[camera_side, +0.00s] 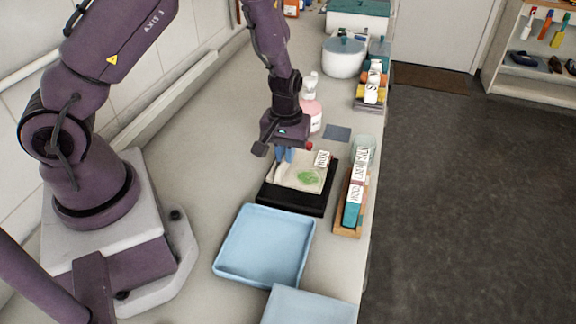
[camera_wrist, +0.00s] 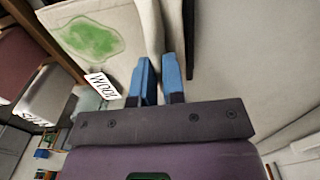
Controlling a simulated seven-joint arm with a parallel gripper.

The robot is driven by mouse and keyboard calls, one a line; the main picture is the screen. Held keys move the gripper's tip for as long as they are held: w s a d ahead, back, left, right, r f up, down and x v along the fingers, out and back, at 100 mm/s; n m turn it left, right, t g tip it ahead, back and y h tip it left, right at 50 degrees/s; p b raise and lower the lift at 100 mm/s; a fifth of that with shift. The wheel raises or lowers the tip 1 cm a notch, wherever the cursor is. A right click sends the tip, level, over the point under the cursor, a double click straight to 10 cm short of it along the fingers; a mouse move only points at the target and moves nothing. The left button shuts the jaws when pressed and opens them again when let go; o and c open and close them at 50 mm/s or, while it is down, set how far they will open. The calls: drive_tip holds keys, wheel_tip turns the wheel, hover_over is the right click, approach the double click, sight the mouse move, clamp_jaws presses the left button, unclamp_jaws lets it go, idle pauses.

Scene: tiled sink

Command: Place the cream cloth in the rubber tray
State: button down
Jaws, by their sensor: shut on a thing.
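The cream cloth (camera_side: 303,175) lies on a black block (camera_side: 292,203), with a green stain and a small white lettered tag on it. In the wrist view the cloth (camera_wrist: 125,35) shows its green stain at the upper left, and the tag seems to read WOOL. My gripper (camera_side: 284,157) points down at the cloth's left part; its blue fingers (camera_wrist: 158,68) are shut on a raised fold of the cloth. A light blue, low-rimmed tray (camera_side: 225,262) stands empty on the counter, in front of the block in the side view.
A wooden rack (camera_side: 347,230) with folded, tagged cloths stands right of the block. A pink spray bottle (camera_side: 311,112) and a dark flat square (camera_side: 337,133) are behind it. Another pale blue item (camera_side: 308,308) is cut off at the bottom edge. The counter (camera_side: 200,150) is clear at left.

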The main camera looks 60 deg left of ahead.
drive_tip(key=shift+f, duration=1.75)
drive_tip(key=c, duration=1.2)
unclamp_jaws()
drive_tip(key=shift+f, duration=0.15)
wheel_tip(320, 180, up, 12)
drive_tip(key=shift+r, duration=0.1)
drive_tip(key=s+d+r+m+t+h, duration=0.1)
drive_tip(key=s+d+r+m, duration=0.1)
drive_tip(key=r, duration=0.4)
drive_tip(key=s+d+r+m+t+h, duration=0.1)
drive_tip(key=s+d+r+m, duration=0.15)
drive_tip(key=r, duration=0.35)
drive_tip(key=s+d+r+m+t+y, duration=0.1)
drive_tip(key=s+r+m+t+y, duration=0.1)
drive_tip(key=s+r, duration=0.7)
drive_tip(key=shift+s+r+m+t, duration=0.15)
drive_tip(key=shift+s+m+t, duration=0.65)
drive_tip(key=shift+s+m, duration=0.4)
